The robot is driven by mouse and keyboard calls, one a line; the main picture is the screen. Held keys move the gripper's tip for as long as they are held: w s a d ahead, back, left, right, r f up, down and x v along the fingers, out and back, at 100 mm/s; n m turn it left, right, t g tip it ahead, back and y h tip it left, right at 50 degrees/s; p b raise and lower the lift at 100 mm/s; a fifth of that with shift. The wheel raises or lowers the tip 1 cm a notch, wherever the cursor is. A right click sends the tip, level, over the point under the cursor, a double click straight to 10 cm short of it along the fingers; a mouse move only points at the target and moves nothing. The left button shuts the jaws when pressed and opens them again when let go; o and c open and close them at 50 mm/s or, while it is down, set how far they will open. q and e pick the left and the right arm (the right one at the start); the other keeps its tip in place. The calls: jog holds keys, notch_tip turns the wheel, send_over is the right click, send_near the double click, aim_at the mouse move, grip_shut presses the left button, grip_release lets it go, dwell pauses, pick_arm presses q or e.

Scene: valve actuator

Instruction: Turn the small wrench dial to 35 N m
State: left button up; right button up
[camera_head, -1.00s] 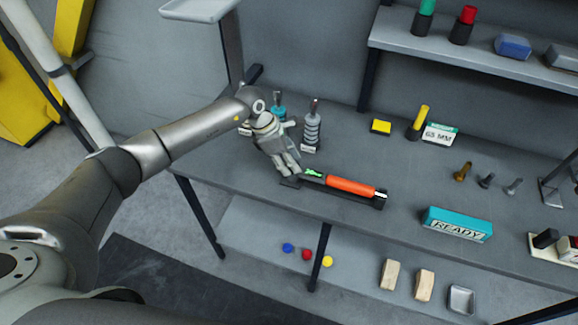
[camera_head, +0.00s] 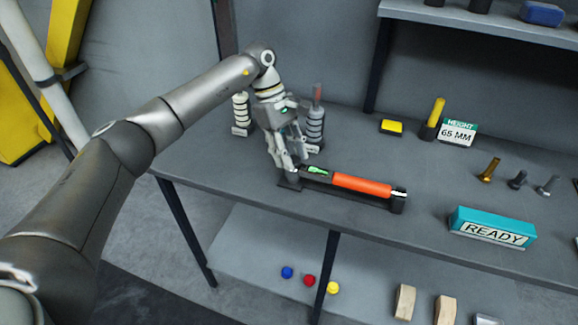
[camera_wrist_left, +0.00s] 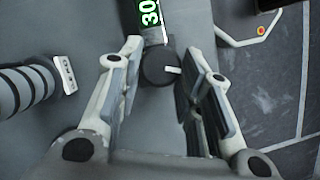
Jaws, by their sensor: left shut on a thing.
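The wrench lies on the workbench in the head view, with an orange handle (camera_head: 362,186) and a small green-lit display (camera_head: 318,170) at its left end. In the left wrist view the display (camera_wrist_left: 150,14) shows a green 30, partly cut off by the picture's top edge. The dark round dial (camera_wrist_left: 158,68) with a white pointer mark is just below it. My left gripper (camera_head: 287,166) is at the wrench's left end, pointing down. My right gripper is out of view.
Bench around the handle is clear.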

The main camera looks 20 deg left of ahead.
aim_at(292, 156)
pick_arm(q)
jog(key=shift+w+d+f+m+y+b, duration=0.15)
jog(key=shift+m+y+b, duration=0.15)
jog(key=shift+m+b, duration=0.6)
jog(key=shift+m+g+b, duration=0.35)
jog(key=shift+m+g, duration=0.15)
jog(key=shift+m, duration=0.5)
jog(key=shift+w+d+r+m+g+y+b, duration=0.1)
jog(key=shift+m+g+y+b, duration=0.2)
jog(key=shift+m, duration=0.6)
jog(key=shift+r+m+g+y+b, duration=0.1)
jog(key=shift+m+y, duration=0.3)
jog(key=shift+m, duration=0.5)
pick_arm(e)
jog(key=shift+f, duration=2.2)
pick_arm(q)
jog(key=o, duration=1)
jog(key=shift+r, duration=5)
jog(key=shift+f, duration=0.1)
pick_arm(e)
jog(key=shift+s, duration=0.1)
